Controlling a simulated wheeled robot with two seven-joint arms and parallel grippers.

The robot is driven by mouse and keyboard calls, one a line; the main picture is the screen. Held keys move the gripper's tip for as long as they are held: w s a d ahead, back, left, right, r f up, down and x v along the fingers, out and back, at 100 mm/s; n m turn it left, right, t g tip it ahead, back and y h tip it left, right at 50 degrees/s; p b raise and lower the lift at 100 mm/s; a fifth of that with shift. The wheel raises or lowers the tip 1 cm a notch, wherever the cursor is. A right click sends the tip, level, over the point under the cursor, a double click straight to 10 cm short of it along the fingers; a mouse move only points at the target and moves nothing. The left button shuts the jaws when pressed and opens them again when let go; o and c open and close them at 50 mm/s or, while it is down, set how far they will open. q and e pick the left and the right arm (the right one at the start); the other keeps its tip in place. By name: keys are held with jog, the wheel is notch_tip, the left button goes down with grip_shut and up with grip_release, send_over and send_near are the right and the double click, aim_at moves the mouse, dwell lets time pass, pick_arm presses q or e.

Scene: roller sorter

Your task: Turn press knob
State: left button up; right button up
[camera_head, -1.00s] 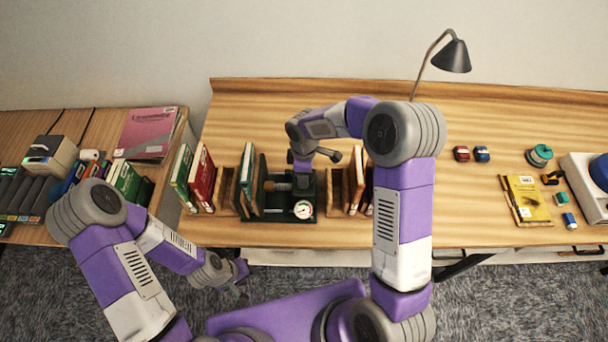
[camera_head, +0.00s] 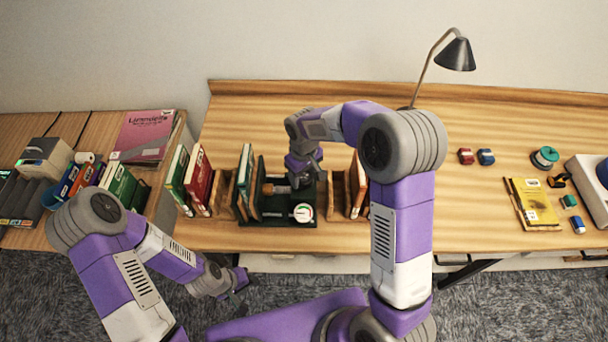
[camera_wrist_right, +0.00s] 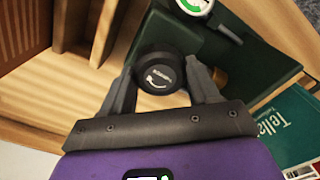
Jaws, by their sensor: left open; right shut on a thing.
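The press is a dark green block with a white round gauge (camera_head: 303,212) at its front, standing between book holders on the desk; the gauge also shows in the right wrist view (camera_wrist_right: 196,5). The black press knob (camera_wrist_right: 158,72), with a white curved arrow on its face, sits between the fingers of my right gripper (camera_wrist_right: 162,85) in the right wrist view. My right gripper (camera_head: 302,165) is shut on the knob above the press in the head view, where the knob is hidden. My left gripper (camera_head: 240,284) is open and empty, low in front of the desk.
Green and red books (camera_head: 198,180) stand left of the press, and a wooden holder (camera_head: 340,190) with books stands right. A green book (camera_wrist_right: 296,125) is close to my right gripper. A lamp (camera_head: 455,55) is at the back. The desk is clear at the back left.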

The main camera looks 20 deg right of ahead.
aim_at(304, 176)
jog(key=shift+r+m, duration=0.1)
jog(key=shift+m, duration=0.3)
jog(key=o, duration=1.1)
jog(key=shift+c, duration=0.2)
notch_tip(304, 176, up, 8)
jog(key=shift+f, duration=0.25)
